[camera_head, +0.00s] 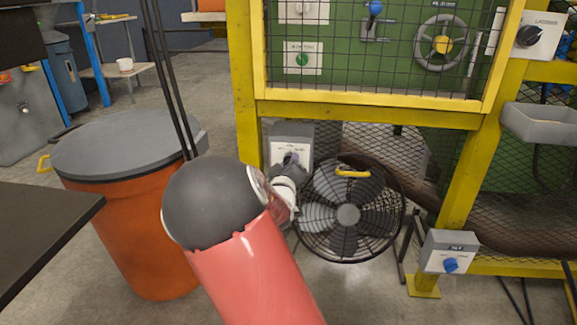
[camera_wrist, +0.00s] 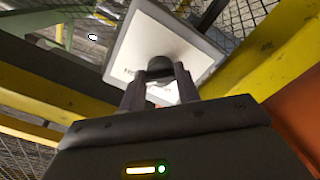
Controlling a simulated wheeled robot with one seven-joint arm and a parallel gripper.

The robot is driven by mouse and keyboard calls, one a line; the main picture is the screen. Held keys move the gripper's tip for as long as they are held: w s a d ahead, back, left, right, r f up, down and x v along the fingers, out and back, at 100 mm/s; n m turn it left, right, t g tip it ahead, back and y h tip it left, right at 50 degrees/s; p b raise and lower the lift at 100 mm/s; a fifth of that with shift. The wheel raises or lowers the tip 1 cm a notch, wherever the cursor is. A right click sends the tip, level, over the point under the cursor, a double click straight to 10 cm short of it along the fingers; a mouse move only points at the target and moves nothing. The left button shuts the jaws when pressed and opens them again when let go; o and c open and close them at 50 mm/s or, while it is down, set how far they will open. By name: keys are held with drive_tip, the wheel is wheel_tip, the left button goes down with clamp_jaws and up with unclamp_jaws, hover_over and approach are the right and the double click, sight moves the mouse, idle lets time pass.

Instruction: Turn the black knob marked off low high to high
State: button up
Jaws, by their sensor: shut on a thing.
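A grey control box with a white face (camera_head: 292,132) is low behind the yellow frame, left of the fan. In the wrist view its pale plate (camera_wrist: 130,45) appears tilted, and a dark round knob (camera_wrist: 159,64) sits on it. My gripper (camera_wrist: 161,76) has one finger on each side of the knob and is shut on it. In the head view my gripper (camera_head: 289,165) is in front of the box and covers most of the knob. The marks on the plate and the knob's setting are too small and partly hidden to read.
A black fan (camera_head: 346,215) stands right beside my gripper. An orange bin with a grey lid (camera_head: 125,145) is to the left. Yellow frame posts (camera_head: 246,70) and mesh surround the box. Other controls include a black knob (camera_head: 529,35) and a blue knob (camera_head: 450,265).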

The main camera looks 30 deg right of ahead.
drive_tip(key=shift+f, duration=0.1)
drive_tip(key=o, duration=1)
drive_tip(key=shift+p+v, duration=0.8)
drive_tip(key=shift+v, duration=3.1)
